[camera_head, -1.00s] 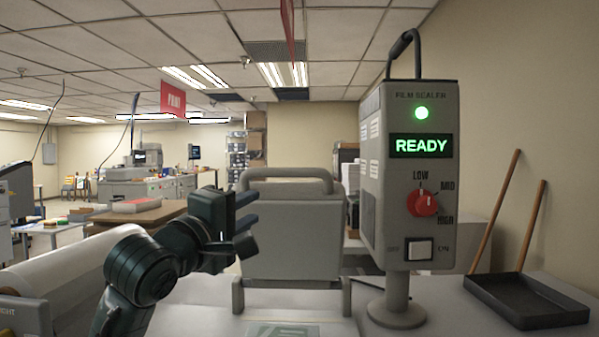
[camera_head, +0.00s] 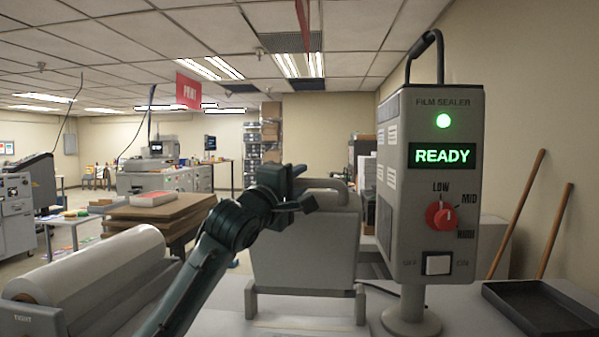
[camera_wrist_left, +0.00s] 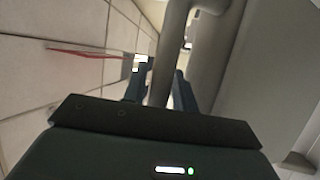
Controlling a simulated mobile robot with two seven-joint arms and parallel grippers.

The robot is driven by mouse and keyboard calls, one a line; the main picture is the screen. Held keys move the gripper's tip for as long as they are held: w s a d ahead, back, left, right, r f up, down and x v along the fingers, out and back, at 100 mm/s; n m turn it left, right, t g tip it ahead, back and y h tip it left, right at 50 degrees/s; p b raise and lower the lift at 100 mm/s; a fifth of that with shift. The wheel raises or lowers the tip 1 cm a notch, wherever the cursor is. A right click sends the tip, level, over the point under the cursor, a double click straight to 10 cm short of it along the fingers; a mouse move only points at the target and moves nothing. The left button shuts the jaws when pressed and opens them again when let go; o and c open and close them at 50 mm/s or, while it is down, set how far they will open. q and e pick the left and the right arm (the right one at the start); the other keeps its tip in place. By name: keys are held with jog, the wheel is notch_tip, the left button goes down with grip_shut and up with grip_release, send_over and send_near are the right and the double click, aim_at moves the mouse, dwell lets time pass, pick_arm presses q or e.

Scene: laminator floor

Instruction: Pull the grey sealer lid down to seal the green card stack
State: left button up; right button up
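The grey sealer lid (camera_head: 303,245) stands upright in the middle of the head view, with a grey tube handle (camera_head: 335,184) along its top. My left gripper (camera_head: 304,202) is at the left part of this handle. In the left wrist view the handle bar (camera_wrist_left: 165,70) passes between my two fingers (camera_wrist_left: 160,88). The fingers are apart on either side of it, and no firm grip shows. The green card stack is out of sight below the head view. My right gripper is not in view.
The film sealer control box (camera_head: 443,185) stands close right of the lid, with a green light and "READY" showing. A black tray (camera_head: 545,308) lies farther right. A large film roll (camera_head: 95,265) is at the left.

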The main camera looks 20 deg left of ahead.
pick_arm(q)
jog(key=shift+w+d+r, duration=0.1)
jog(key=shift+w, duration=0.4)
grip_shut()
